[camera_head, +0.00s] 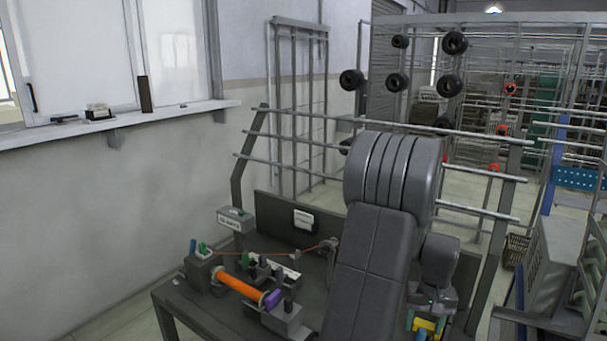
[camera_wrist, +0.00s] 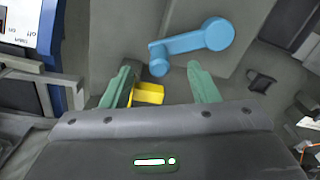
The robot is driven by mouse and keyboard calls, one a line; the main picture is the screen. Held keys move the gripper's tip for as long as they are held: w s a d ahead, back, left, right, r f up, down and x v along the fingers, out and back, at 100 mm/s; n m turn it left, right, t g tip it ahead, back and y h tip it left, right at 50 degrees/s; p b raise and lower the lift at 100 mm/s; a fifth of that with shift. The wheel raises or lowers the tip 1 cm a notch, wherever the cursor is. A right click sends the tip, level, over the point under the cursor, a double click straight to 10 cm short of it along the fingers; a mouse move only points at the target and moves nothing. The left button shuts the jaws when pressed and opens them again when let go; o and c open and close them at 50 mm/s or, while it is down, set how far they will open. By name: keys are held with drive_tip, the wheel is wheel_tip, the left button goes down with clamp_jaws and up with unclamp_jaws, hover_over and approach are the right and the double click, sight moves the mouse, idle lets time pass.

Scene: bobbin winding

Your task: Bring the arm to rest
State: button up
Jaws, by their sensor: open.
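My arm is folded up in front of the winding bench in the head view, bent at a thick grey joint. My gripper (camera_head: 426,320) hangs at its lower end, near the picture's bottom edge. In the wrist view my gripper (camera_wrist: 163,78) has its two green fingers spread wide apart. A yellow piece (camera_wrist: 148,94) shows between them, close to the left finger. A blue crank handle (camera_wrist: 198,42) lies past the fingertips. I cannot tell how far it is from them. Neither is visibly gripped.
The bench (camera_head: 215,318) carries a winder with an orange roller (camera_head: 240,287) and a purple end piece (camera_head: 272,299). Metal rails (camera_head: 300,148) rise behind the bench. A windowsill (camera_head: 160,117) runs along the left wall. Racks with dark spools (camera_head: 455,43) stand at the back right.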

sight(422, 331)
wheel_tip(422, 331, down, 3)
drive_tip(key=shift+f+b, duration=0.1)
drive_tip(key=shift+b, duration=0.7)
drive_tip(key=shift+w+n+p, duration=0.3)
drive_tip(key=shift+w+n, duration=0.3)
drive_tip(key=shift+n, duration=0.1)
drive_tip(key=w+n, duration=0.1)
drive_tip(key=n, duration=0.1)
drive_tip(key=w+a+n, duration=0.1)
drive_tip(key=w+n, duration=0.1)
drive_tip(key=w+a+m, duration=0.1)
drive_tip(key=m, duration=0.4)
drive_tip(key=w+a+m+p, duration=0.1)
drive_tip(key=m, duration=0.4)
drive_tip(key=w+a+m+p, duration=0.1)
drive_tip(key=m, duration=0.4)
drive_tip(key=shift+w+a, duration=0.25)
drive_tip(key=shift+w, duration=0.15)
drive_tip(key=shift+a+r, duration=0.15)
drive_tip(key=shift+r, duration=0.05)
idle(0.4)
